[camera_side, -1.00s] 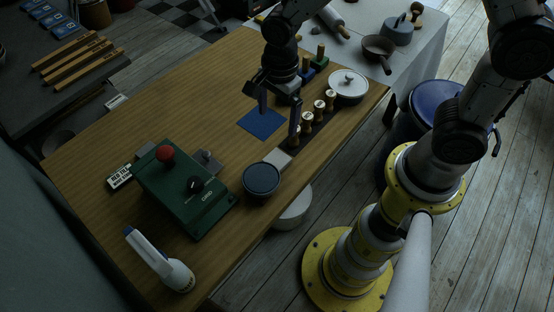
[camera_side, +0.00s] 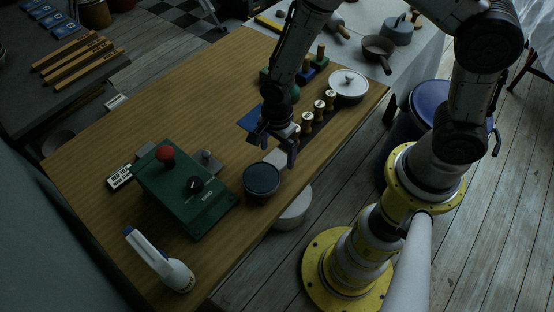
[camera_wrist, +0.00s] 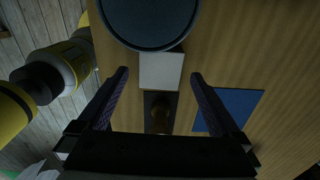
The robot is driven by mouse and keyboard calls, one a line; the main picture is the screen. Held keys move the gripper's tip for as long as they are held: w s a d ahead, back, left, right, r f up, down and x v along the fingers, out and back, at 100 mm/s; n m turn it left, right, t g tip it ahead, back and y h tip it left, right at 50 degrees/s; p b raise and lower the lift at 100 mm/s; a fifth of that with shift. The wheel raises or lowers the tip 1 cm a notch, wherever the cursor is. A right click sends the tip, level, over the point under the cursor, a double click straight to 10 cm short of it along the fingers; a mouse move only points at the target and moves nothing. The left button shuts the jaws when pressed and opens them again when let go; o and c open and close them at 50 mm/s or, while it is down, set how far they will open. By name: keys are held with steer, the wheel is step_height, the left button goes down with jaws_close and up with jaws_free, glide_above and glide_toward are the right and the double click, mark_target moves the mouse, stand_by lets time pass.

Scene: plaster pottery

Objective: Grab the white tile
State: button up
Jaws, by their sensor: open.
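The white tile (camera_side: 277,157) lies on the wooden table, just right of the dark round pot, at the near end of a dark strip that holds stamps. In the wrist view the white tile (camera_wrist: 161,70) sits between and just beyond my two fingertips, close against the dark pot's rim. My gripper (camera_side: 274,152) is above the tile in the side view and partly covers it. In the wrist view my gripper (camera_wrist: 160,76) is open with nothing between its fingers. I cannot tell the exact height of the fingertips over the tile.
The dark round pot (camera_side: 261,178) stands beside the tile. Several wooden-handled stamps (camera_side: 318,108) stand on the strip behind it. A blue square (camera_wrist: 230,110) lies flat nearby. A green control box (camera_side: 185,190) stands to the left. The table's middle left is clear.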

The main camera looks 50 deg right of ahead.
step_height(320, 180, down, 2)
steer(key=shift+f, duration=0.1)
steer(key=c, duration=1.4)
steer(key=shift+c, duration=0.2)
steer(key=shift+r, duration=0.2)
